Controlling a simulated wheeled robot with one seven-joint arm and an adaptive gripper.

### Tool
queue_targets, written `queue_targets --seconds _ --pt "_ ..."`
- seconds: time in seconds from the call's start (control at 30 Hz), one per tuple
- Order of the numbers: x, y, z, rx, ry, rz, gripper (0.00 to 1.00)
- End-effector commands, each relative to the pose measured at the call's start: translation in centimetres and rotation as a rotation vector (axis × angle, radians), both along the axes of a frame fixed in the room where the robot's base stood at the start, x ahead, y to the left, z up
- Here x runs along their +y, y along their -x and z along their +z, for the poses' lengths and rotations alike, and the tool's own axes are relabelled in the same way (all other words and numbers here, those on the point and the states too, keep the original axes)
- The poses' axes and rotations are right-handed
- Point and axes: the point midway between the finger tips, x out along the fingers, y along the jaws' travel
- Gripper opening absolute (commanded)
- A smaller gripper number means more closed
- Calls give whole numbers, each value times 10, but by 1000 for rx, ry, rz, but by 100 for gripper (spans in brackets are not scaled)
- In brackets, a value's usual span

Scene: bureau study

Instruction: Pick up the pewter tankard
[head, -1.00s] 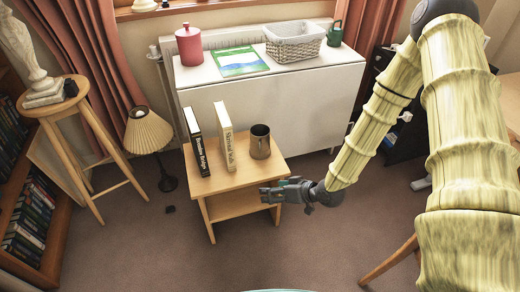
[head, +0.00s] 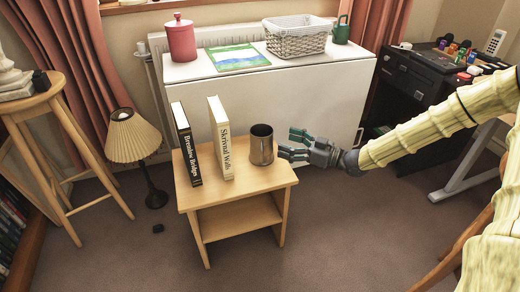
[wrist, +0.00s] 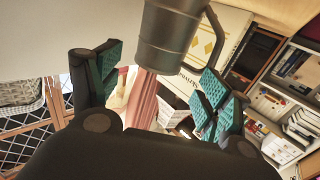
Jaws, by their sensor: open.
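The pewter tankard (head: 261,146) stands upright on a small wooden side table (head: 236,190), at the right of two upright books. My gripper (head: 291,145) is just right of the tankard, at about its height, with its fingers open and pointing left at it. In the wrist view the tankard (wrist: 168,38) fills the upper middle, with its handle on the right. It lies ahead of and partly between the open fingers of my gripper (wrist: 155,85). I cannot tell whether any finger touches it.
A black book (head: 187,145) and a white book (head: 221,138) stand left of the tankard. Behind is a white cabinet (head: 290,95) with a red canister (head: 181,40) and a wicker basket (head: 297,38). A lamp (head: 135,138) stands at the left. The tabletop's front is clear.

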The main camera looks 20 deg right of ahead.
Motion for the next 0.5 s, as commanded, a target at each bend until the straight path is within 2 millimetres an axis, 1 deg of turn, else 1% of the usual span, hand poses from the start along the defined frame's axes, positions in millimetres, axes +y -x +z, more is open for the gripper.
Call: queue_targets --seconds 0.13,0.3,0.5 --pt "12 -13 -3 -1 1 -1 78" --pt "28 -27 -1 -1 1 -2 78" --pt "37 -35 0 1 -1 -1 78"
